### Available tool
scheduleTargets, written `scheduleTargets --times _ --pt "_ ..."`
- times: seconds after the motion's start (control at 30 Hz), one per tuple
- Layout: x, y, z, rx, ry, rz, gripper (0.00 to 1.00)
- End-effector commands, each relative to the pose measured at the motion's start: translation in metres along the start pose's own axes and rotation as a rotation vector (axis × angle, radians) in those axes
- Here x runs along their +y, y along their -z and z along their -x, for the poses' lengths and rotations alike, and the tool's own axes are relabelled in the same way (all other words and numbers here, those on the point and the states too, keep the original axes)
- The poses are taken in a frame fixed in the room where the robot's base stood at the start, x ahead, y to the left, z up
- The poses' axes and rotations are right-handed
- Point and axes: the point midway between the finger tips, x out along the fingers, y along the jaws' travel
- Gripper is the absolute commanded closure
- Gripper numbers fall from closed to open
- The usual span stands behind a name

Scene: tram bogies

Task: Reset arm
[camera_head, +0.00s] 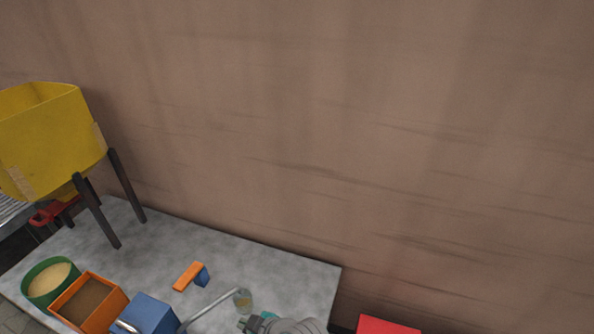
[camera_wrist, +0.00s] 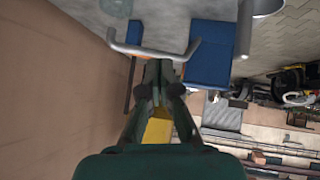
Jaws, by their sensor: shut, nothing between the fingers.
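My gripper (camera_wrist: 158,72) shows in the wrist view as dark green fingers reaching up the middle of the picture. The fingertips are together with nothing between them. A grey bent bar (camera_wrist: 155,52) crosses the picture just beyond the tips; I cannot tell whether they touch it. In the head view a grey and teal part of my arm shows at the bottom edge, and the fingertips cannot be made out.
A yellow hopper (camera_head: 50,140) stands left. A red object (camera_head: 388,326) is right.

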Motion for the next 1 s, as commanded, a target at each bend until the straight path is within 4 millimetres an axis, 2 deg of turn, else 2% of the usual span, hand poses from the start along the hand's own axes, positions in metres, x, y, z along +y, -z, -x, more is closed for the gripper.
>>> scheduleTargets --times 0.27,0.47,0.7,1.0 --pt "-0.003 -0.053 0.015 0.004 -0.095 -0.108 1.0" --pt "-0.01 -0.111 0.044 0.019 -0.217 -0.23 1.0" --pt "-0.028 -0.174 0.097 0.053 -0.382 -0.374 1.0" --pt "-0.062 -0.224 0.179 0.112 -0.572 -0.512 1.0"
